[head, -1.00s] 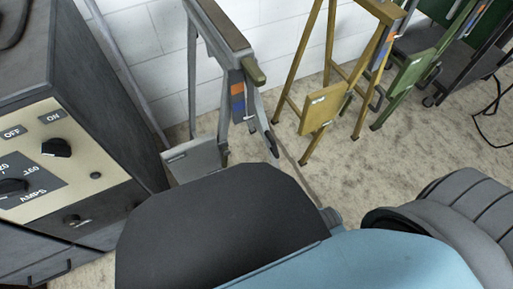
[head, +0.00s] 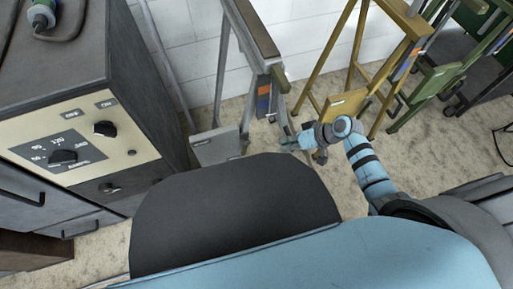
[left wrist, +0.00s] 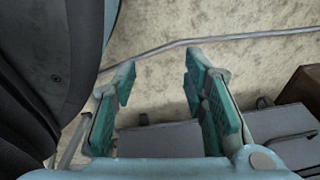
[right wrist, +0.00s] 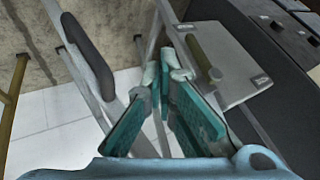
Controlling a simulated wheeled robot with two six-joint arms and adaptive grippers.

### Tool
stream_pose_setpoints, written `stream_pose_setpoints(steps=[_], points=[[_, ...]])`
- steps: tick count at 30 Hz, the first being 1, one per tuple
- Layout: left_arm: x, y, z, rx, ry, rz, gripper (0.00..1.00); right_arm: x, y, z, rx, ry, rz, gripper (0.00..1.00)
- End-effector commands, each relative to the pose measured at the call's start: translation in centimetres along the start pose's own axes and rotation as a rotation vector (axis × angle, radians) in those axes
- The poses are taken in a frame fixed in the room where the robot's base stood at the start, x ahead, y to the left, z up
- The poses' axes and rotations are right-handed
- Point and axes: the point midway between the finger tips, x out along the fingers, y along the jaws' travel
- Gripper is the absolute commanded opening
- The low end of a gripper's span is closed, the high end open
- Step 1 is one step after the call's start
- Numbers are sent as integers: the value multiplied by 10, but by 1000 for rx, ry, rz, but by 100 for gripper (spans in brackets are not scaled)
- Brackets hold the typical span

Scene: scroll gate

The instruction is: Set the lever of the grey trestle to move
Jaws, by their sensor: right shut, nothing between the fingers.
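The grey trestle (head: 222,75) stands against the white wall, left of centre in the head view. It has an orange and blue label (head: 264,95) on its end and a grey plate (head: 216,146) low down. A short olive handle (head: 281,80) sticks out near the beam end; the right wrist view shows an olive bar (right wrist: 205,55) and a dark-gripped bar (right wrist: 88,55). I cannot tell which is the lever or its setting. My right gripper (head: 288,141) is shut and empty, below the label. My left gripper (left wrist: 158,82) is open and empty, seen only in the left wrist view.
A dark machine with a dial panel (head: 85,145) stands close on the left. A yellow trestle (head: 345,100) stands just right of my right gripper, with a green trestle (head: 435,78) beyond. Carpet floor (head: 440,145) is free at the right.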

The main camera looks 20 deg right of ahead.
Motion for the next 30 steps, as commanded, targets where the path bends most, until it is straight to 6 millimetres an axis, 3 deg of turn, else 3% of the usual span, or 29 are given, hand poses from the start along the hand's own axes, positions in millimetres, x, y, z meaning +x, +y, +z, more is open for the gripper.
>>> stream_pose_setpoints(steps=[8, 17, 21, 24, 30], points=[[9, 6, -12, -16, 25, 8, 40, 19, 1, 2, 3, 1, -1, 0], [28, 28, -64, -83, 124, 48, 40, 84, 2, 3, 3, 1, -2, 0], [9, 28, -87, -50, 103, 49, 40, 107, 1, 3, 2, 1, -1, 0], [4, 28, -87, -47, 94, 49, 40, 109, -19, 0, 1, 1, -2, 0], [1, 28, -90, -43, 92, 49, 40, 115, -36, -2, 2, 0, 0, 0]])
